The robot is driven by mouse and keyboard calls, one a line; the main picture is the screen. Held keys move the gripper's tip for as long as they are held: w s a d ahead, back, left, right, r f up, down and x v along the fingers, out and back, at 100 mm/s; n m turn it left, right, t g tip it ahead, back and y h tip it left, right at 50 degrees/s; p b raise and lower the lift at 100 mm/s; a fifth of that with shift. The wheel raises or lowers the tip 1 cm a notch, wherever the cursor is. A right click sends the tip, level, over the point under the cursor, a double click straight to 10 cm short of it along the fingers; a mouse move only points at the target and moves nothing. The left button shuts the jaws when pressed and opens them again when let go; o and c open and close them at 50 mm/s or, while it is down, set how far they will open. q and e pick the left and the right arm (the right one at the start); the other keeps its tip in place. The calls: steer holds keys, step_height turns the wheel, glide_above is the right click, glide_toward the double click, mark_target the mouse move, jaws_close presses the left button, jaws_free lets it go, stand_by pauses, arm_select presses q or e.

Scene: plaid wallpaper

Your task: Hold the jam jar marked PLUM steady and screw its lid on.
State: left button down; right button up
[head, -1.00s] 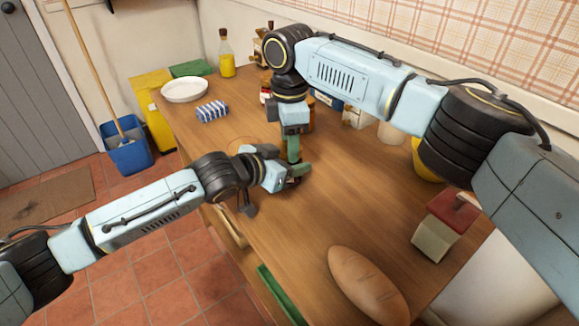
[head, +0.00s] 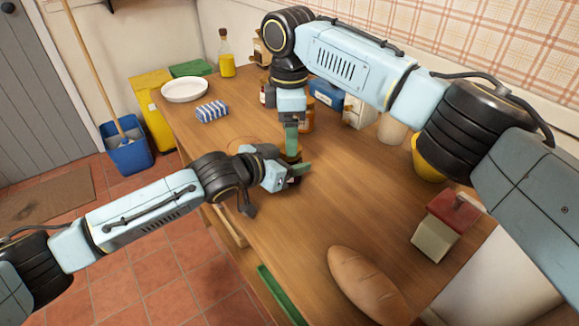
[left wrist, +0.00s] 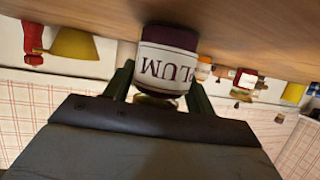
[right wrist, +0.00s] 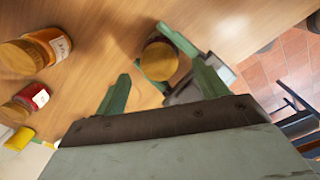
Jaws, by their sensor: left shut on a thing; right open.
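The PLUM jar (left wrist: 168,65) has a white label and dark contents, and stands upright on the table. My left gripper (head: 298,172) is shut around its side; its fingers flank the jar in the left wrist view (left wrist: 160,80). A gold lid (right wrist: 158,62) sits on top of the jar. Its edge also shows in the left wrist view (left wrist: 158,100). I cannot tell how tight it is. My right gripper (right wrist: 161,70) is open above the jar, with the lid between its fingertips in view, apart from it. In the head view the grippers hide most of the jar.
An orange jar (right wrist: 45,48) and a red jar (right wrist: 30,98) stand nearby. A blue tin (head: 326,95) and a beige cup (head: 391,128) stand along the wall.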

step_height(320, 180, up, 9)
steer(key=shift+r, duration=0.2)
arm_select(q)
steer(key=shift+c, duration=2.1)
jaws_free()
steer(key=p+v, duration=0.4)
steer(key=v, duration=0.9)
steer(key=shift+s, duration=0.15)
arm_select(e)
steer(key=shift+r, duration=1.95)
arm_select(q)
steer(key=shift+a, duration=0.1)
